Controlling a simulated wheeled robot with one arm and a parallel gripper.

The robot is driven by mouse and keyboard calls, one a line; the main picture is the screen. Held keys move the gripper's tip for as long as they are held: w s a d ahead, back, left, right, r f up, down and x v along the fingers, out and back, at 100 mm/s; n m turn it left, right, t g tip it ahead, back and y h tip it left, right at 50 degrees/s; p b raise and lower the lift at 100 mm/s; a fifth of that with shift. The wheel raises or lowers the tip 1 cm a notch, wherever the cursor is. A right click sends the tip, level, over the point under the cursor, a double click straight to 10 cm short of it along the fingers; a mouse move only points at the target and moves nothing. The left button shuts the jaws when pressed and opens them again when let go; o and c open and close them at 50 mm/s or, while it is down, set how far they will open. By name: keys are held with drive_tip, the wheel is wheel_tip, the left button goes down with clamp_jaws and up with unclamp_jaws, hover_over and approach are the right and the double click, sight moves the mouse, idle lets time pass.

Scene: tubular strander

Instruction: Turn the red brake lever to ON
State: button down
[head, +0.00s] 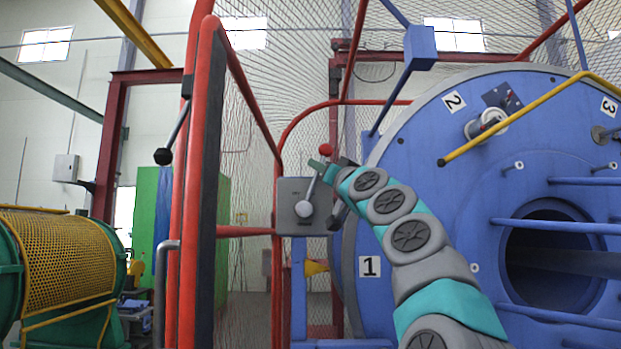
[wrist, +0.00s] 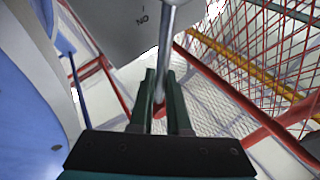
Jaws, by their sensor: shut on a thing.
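The red brake lever has a metal shaft (wrist: 167,45) and a red ball knob (head: 326,150). In the head view it leans up and slightly right from a round hub on a grey box (head: 290,205). My gripper (head: 320,168) reaches the upper shaft just below the knob. In the wrist view my gripper's green fingers (wrist: 163,80) stand on both sides of the shaft, shut on it. The grey box (wrist: 125,25) fills the top there, with an upside-down ON mark (wrist: 142,19). No OFF mark is readable.
A large blue round machine plate (head: 450,200) with yellow and blue bars stands close on the right. A red-framed mesh guard (head: 250,120) and a red-black post (head: 205,190) stand on the left. A yellow mesh drum (head: 65,255) is far left.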

drive_tip(key=shift+d+f+m+t+h+b, duration=0.2)
drive_tip(key=shift+d+m+t+h+b, duration=0.25)
drive_tip(key=shift+m, duration=0.35)
drive_tip(key=c, duration=0.9)
unclamp_jaws()
drive_tip(key=shift+b+v, duration=1.7)
drive_tip(key=shift+v, duration=2.2)
